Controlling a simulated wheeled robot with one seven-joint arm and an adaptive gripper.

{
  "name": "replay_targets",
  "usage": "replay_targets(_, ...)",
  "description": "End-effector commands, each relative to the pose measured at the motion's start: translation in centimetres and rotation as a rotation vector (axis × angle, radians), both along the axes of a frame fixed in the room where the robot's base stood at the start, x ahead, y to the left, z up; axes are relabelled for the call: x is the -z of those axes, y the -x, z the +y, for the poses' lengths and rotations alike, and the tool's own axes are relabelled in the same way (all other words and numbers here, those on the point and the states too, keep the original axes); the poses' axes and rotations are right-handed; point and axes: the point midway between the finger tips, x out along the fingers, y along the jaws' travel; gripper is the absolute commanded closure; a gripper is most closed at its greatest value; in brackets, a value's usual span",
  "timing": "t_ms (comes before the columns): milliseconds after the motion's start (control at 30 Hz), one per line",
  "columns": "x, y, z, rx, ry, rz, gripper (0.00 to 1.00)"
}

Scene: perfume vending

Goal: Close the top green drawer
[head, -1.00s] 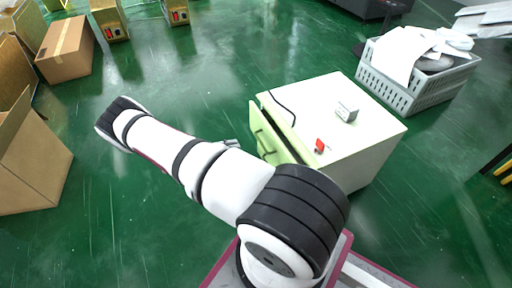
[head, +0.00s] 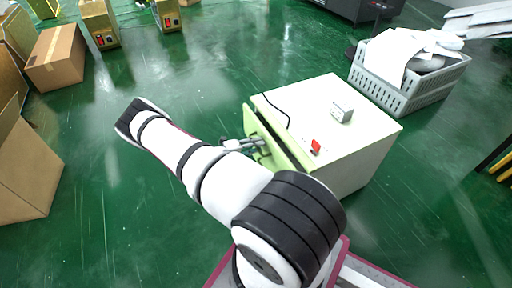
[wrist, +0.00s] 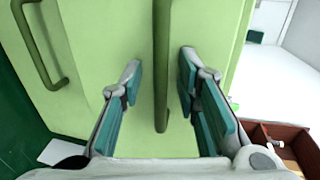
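The white cabinet (head: 342,120) has a light green top drawer front (head: 255,121) that stands out from the body, with a dark gap behind it. In the wrist view the green drawer front (wrist: 210,25) fills the middle. Its green bar handle (wrist: 161,60) runs between my fingers. My gripper (wrist: 160,72) is open, one teal-padded finger on each side of the handle. Whether the fingers touch the front cannot be told. In the head view my gripper (head: 262,145) is at the drawer front, small and partly merged with it. A second green handle (wrist: 38,45) shows at the left in the wrist view.
A small grey box (head: 342,113), a red item (head: 315,146) and a black cable (head: 276,106) lie on the cabinet top. A grey crate (head: 395,94) with papers stands behind it. Cardboard boxes (head: 56,57) stand at the left. Green floor between is clear.

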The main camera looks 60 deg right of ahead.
Motion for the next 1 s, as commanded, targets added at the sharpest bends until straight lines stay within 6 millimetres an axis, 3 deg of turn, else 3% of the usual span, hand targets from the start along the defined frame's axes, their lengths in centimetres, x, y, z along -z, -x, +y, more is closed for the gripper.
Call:
replay_targets(200,0.0,0.0,0.0,0.0,0.0,0.0,0.7)
replay_targets(333,0.0,0.0,0.0,0.0,0.001,0.001,0.97)
replay_targets(367,0.0,0.0,0.0,0.0,0.001,0.001,1.0)
replay_targets(667,0.0,0.2,-0.4,0.0,0.001,0.001,1.0)
replay_targets(900,0.0,2.1,-3.5,0.0,0.002,0.001,1.0)
replay_targets(1000,0.0,2.3,-4.0,-0.001,0.0,0.0,1.0)
